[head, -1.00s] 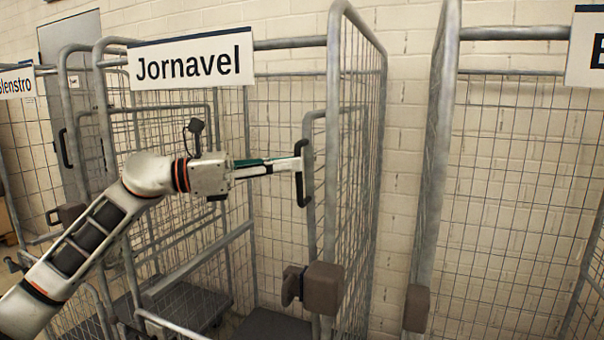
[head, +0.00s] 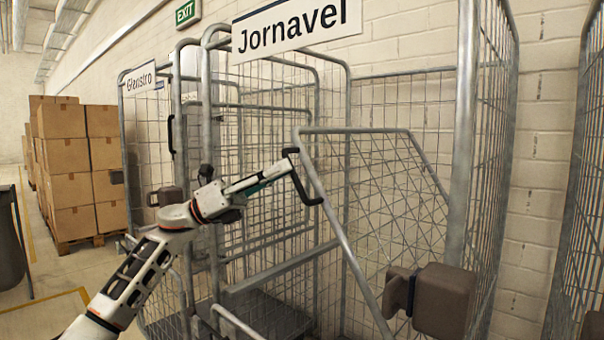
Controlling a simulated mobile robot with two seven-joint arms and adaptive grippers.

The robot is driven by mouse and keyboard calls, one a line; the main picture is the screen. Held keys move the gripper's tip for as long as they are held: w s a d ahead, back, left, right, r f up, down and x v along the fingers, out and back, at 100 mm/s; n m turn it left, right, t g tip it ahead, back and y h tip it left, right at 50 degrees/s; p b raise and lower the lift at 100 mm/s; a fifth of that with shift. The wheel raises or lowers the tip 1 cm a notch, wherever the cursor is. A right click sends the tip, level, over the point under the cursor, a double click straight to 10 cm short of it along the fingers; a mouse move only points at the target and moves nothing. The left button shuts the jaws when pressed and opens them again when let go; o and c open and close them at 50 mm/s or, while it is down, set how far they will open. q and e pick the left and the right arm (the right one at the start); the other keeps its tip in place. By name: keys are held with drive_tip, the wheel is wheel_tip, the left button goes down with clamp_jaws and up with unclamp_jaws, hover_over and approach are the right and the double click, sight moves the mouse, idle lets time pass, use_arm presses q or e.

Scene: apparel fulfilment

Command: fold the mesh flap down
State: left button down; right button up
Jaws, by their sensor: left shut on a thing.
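The mesh flap (head: 375,185) is a grey tube frame filled with wire mesh on the Jornavel cage. It stands at a slant, its near edge running from upper left to lower right. A black handle (head: 311,193) sits on that edge near the top. My left gripper (head: 289,170) reaches in from the left and is shut on the handle. The handle hides part of the fingertips. The flap's lower end runs out of the picture. My right gripper is not in view.
The Jornavel sign (head: 296,27) hangs above the cage. A brown latch block (head: 443,301) is on the right post. The cage's dark base (head: 270,312) lies below.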

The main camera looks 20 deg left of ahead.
use_arm(q)
drive_tip(key=shift+w+a+f, duration=0.1)
drive_tip(key=shift+a+f, duration=0.2)
drive_tip(key=shift+a, duration=0.15)
drive_tip(key=c, duration=2.1)
unclamp_jaws()
drive_tip(key=shift+c, duration=0.2)
